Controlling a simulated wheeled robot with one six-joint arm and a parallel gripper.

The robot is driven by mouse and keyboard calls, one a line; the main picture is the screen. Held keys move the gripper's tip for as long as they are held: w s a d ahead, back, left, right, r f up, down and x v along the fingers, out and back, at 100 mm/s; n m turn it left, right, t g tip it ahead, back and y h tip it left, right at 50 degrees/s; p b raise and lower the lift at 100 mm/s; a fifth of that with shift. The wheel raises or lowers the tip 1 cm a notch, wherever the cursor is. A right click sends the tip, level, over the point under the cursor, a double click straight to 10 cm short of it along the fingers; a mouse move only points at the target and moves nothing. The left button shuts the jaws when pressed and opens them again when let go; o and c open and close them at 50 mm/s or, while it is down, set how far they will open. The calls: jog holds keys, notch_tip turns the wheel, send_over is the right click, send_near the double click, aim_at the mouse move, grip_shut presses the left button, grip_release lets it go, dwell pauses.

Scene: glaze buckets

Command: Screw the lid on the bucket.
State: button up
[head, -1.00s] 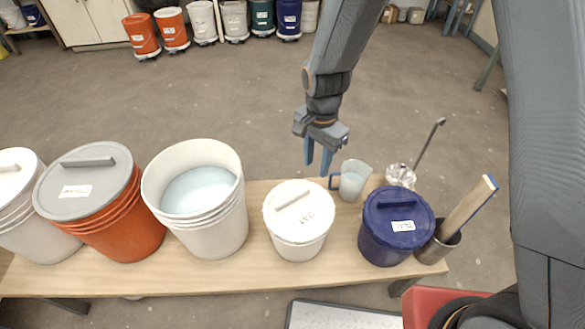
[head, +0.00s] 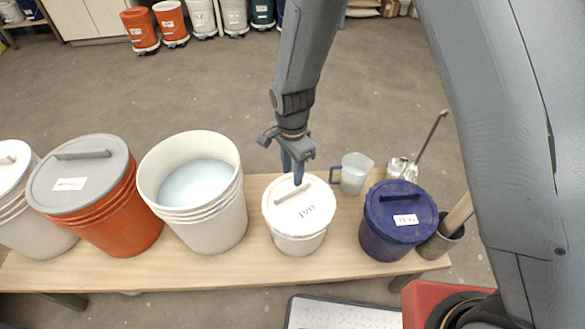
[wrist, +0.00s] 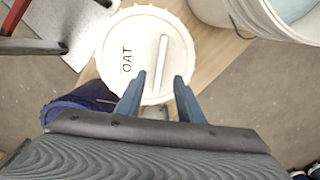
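A white lid (head: 283,213) marked OAT, with a bar handle (head: 287,196), sits on a small white bucket (head: 297,245) on the bench. The lid looks about level. I cannot tell whether it is threaded tight. My gripper (head: 292,172) is over the far side of the lid, fingers pointing down. In the wrist view, my gripper (wrist: 158,84) is open, its fingertips apart on either side of the near end of the handle (wrist: 162,55) on the lid (wrist: 115,40). Nothing is held. I cannot tell whether the fingertips touch the lid.
An open white bucket (head: 222,222) with pale blue liquid stands left, beside an orange bucket (head: 135,232). A clear jug (head: 353,175), a dark blue lidded bucket (head: 385,240) and a tool pot (head: 437,245) stand right. Bare bench (head: 338,222) shows between.

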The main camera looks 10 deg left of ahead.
aim_at(293, 190)
jog(key=shift+f+b, duration=2.1)
jog(key=shift+f, duration=1.9)
jog(key=shift+s+d+f, duration=0.1)
jog(key=shift+f, duration=0.15)
grip_shut()
jog(key=shift+f, duration=0.1)
